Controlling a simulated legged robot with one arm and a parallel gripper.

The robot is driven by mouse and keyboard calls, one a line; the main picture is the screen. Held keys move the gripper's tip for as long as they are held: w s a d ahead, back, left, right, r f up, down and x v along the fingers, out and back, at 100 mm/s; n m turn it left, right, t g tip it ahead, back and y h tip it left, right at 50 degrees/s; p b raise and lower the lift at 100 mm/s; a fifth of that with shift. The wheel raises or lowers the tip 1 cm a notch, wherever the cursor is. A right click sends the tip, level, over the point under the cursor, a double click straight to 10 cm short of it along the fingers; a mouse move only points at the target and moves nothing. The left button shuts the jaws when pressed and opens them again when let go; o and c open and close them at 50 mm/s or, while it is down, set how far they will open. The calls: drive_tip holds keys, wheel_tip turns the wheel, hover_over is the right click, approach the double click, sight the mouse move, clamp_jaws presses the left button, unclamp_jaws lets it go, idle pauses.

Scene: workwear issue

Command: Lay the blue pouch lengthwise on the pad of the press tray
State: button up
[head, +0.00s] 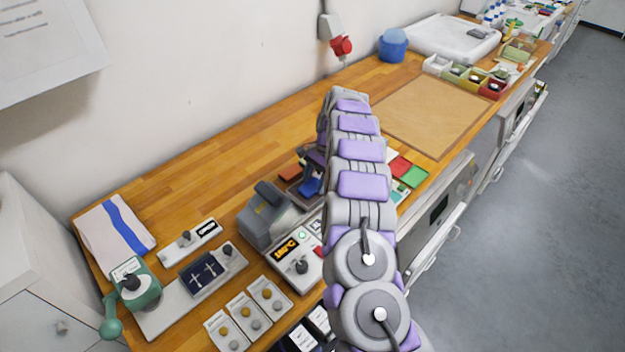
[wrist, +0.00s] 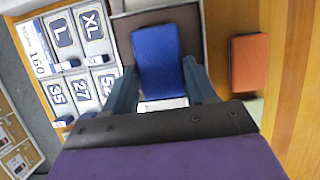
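The blue pouch (wrist: 158,56) is a flat, upright-looking rectangle in the wrist view, between the two fingers of my gripper (wrist: 160,72). The fingertips sit against its two long sides, and the gap matches its width. Its near end shows a white strip (wrist: 165,104). Behind it is a dark, flat tray-like surface (wrist: 194,20); whether the pouch touches it, I cannot tell. In the head view the pouch (head: 310,182) shows as a small blue patch left of my arm, which hides most of the gripper. A grey press-like device (head: 265,214) stands just left of it.
An orange block (wrist: 249,62) lies right of the pouch. White labelled compartments (wrist: 62,32) are to the left. Red (head: 400,166) and green (head: 415,177) pieces lie beyond my arm. A tan mat (head: 430,112) farther back is bare. A folded cloth (head: 113,235) lies at the left.

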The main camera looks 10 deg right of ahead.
drive_tip(key=shift+o, duration=1.4)
drive_tip(key=shift+a, duration=0.15)
drive_tip(key=shift+o, duration=0.2)
drive_tip(key=shift+a, duration=0.55)
drive_tip(key=shift+w+d+r+b, duration=0.1)
drive_tip(key=shift+d+r+b, duration=0.2)
drive_tip(key=shift+d+r, duration=0.05)
drive_tip(key=p+v, duration=0.5)
drive_tip(key=v, duration=0.7)
drive_tip(key=shift+r, duration=0.3)
drive_tip(key=shift+a, duration=0.15)
